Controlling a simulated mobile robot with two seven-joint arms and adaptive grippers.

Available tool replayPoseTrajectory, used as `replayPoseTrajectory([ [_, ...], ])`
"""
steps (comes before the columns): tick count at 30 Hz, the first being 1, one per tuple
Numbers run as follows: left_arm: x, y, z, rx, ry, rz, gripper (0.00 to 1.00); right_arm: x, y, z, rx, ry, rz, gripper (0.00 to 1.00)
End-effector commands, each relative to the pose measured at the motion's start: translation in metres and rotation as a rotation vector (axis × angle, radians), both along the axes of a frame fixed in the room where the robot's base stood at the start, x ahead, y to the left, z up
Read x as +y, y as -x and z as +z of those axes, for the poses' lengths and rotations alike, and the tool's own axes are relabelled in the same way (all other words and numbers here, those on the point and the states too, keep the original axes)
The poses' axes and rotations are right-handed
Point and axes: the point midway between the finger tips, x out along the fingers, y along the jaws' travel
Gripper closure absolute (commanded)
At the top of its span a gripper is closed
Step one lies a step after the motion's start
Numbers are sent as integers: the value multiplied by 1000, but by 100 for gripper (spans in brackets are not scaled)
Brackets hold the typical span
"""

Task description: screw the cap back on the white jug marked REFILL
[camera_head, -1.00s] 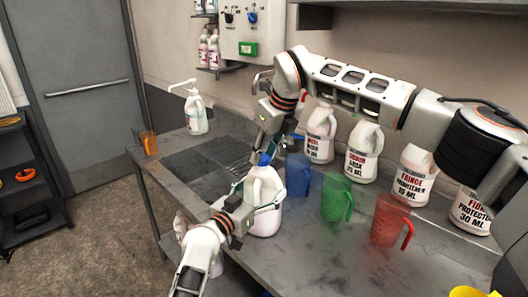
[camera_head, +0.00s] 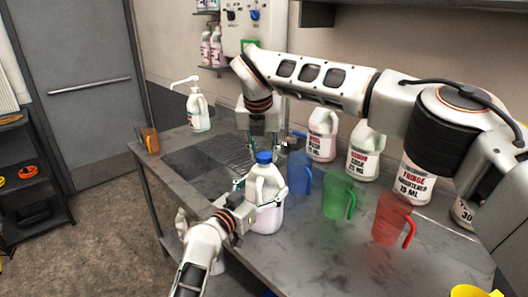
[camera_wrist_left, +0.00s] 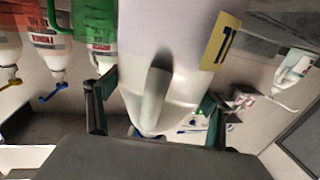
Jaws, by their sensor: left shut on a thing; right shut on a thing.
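The white jug (camera_head: 266,218) stands at the front edge of the grey bench in the head view. My left gripper (camera_head: 258,197) is shut around its upper body, near the handle. In the left wrist view the jug (camera_wrist_left: 190,60) fills the middle between the fingers, with part of a yellow label; I cannot read REFILL. The blue cap (camera_head: 264,157) sits at the top of the jug's neck. My right gripper (camera_head: 264,147) is directly above, pointing down and shut on the cap. Its fingertips are small here, and whether the thread is engaged cannot be seen.
Blue (camera_head: 298,173), green (camera_head: 337,197) and red (camera_head: 389,219) measuring jugs stand right of the white jug. Labelled white bottles line the wall behind. A pump bottle (camera_head: 197,110) and an orange cup (camera_head: 150,141) stand on the left.

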Motion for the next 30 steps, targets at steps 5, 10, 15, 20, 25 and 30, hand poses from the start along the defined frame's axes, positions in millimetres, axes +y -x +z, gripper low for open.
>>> replayPoseTrajectory([
  [5,-1,1,-2,1,-3,-2,80,1,0,1,0,-3,4,55],
  [10,-1,0,-2,1,-3,-2,80,1,0,1,0,-2,4,53],
  [15,-1,1,-2,1,-3,-2,80,1,0,1,0,-2,4,53],
  [20,-1,0,-2,1,-3,-2,80,0,0,11,-2,-1,3,53],
  [25,-1,0,-2,1,-3,-2,80,0,0,32,-3,-1,3,53],
  [30,-1,0,-2,1,-3,-2,80,0,0,46,-1,-1,4,53],
])
